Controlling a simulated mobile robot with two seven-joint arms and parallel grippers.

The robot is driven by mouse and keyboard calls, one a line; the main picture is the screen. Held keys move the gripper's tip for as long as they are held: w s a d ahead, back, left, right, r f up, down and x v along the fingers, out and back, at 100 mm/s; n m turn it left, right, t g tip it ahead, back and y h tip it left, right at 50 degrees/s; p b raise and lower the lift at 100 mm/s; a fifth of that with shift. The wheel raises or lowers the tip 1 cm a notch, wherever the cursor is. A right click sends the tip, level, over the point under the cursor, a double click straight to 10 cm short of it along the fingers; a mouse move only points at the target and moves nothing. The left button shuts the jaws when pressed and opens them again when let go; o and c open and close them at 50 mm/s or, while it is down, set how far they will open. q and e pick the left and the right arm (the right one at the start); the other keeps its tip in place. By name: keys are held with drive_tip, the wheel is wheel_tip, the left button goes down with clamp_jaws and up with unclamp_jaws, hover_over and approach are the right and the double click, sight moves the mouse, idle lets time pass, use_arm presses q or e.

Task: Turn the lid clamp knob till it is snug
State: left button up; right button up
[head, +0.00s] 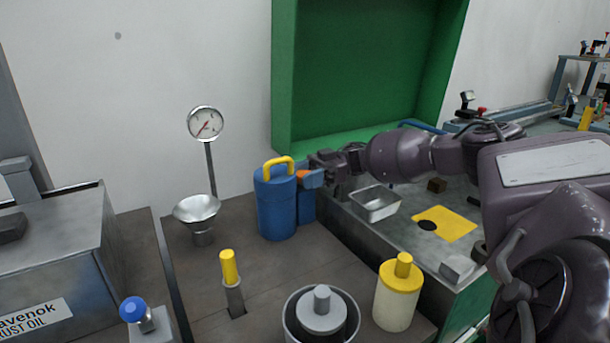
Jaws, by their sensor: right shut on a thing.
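My right gripper (315,176) reaches in from the right, behind and right of a blue canister with a yellow handle (277,204). It is shut on a small orange part (303,175) above a second blue body (306,205), mostly hidden by the canister. The fingers cover much of the orange part, so I cannot tell its full shape or whether it is the lid clamp knob. A round blue knob (133,309) stands on a grey block at the lower left, apart from my gripper. My left gripper is not in view.
A dial gauge (206,123) and a metal funnel cup (198,214) stand left of the canister. A yellow-handled tool (230,268), a round metal pot (321,312) and a cream jar with yellow lid (398,293) stand in front. A metal tray (376,205) lies right.

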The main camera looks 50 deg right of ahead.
drive_tip(key=shift+s+r+t+p, duration=0.1)
drive_tip(key=shift+r+t+p, duration=0.2)
drive_tip(key=shift+r+p, duration=0.1)
drive_tip(key=shift+m+t, duration=0.3)
drive_tip(key=shift+f+t+h+p, duration=0.1)
drive_tip(key=shift+t+h+p, duration=0.2)
drive_tip(key=shift+p, duration=0.15)
drive_tip(key=shift+f+m, duration=0.3)
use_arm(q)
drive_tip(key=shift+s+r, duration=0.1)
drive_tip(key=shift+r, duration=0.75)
use_arm(e)
drive_tip(key=o, duration=0.9)
drive_tip(key=shift+c, duration=0.2)
use_arm(q)
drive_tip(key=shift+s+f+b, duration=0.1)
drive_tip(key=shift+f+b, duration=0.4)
drive_tip(key=shift+b, duration=0.1)
use_arm(e)
drive_tip(key=v, duration=1)
drive_tip(key=shift+d, duration=0.35)
